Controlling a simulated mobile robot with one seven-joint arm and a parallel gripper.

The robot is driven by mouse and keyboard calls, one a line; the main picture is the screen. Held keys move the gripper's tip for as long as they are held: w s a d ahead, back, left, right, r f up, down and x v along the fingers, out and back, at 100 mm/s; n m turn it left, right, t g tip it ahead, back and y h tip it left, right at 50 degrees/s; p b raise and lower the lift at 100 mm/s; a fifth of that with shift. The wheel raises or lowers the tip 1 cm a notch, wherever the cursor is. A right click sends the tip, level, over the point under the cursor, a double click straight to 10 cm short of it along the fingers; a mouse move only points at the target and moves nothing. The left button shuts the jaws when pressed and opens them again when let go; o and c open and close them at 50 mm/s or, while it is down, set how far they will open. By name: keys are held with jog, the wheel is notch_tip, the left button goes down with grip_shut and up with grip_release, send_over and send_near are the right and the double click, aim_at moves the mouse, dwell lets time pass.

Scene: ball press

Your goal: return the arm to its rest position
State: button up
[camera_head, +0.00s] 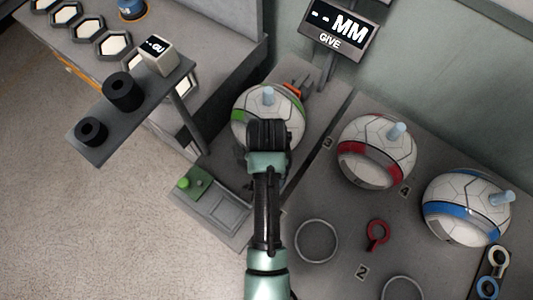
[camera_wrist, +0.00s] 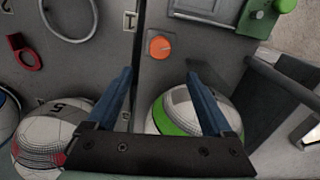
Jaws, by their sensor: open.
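My arm reaches up the middle of the head view. My gripper (camera_wrist: 159,73) shows in the wrist view with its two blue fingers spread wide and nothing between the tips. In the head view, the dark end of my arm covers the lower part of the green-banded ball (camera_head: 242,104), and the fingers are hidden there. In the wrist view the green-banded ball (camera_wrist: 165,127) lies partly behind the right finger and the gripper's dark body. I cannot tell how far the gripper is from the ball.
A red-banded ball (camera_head: 362,155) and a blue-banded ball (camera_head: 455,210) sit on the grey bench to the right. A panel with a green button (camera_head: 194,180) is left of my arm. A shelf with black cylinders (camera_head: 123,92) stands at upper left. A screen (camera_head: 341,28) stands behind.

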dwell(0.6)
jog(key=w+r+n+t, duration=0.2)
jog(key=w+r+t, duration=0.5)
jog(key=w+r, duration=0.75)
jog(key=w+r+n+t, duration=0.1)
jog(key=w+r+t, duration=0.2)
jog(key=r, duration=0.7)
jog(key=w+r+t, duration=0.3)
jog(key=r+t, duration=0.1)
jog(key=r, duration=0.5)
jog(key=s+r+n+t, duration=0.25)
jog(key=r+t, duration=0.35)
jog(key=r, duration=1.3)
jog(key=s+r+t, duration=0.7)
jog(key=s+r, duration=0.7)
jog(key=r, duration=0.4)
jog(key=shift+a+r+n, duration=0.15)
jog(key=shift+r+n, duration=0.05)
jog(key=shift+n, duration=0.15)
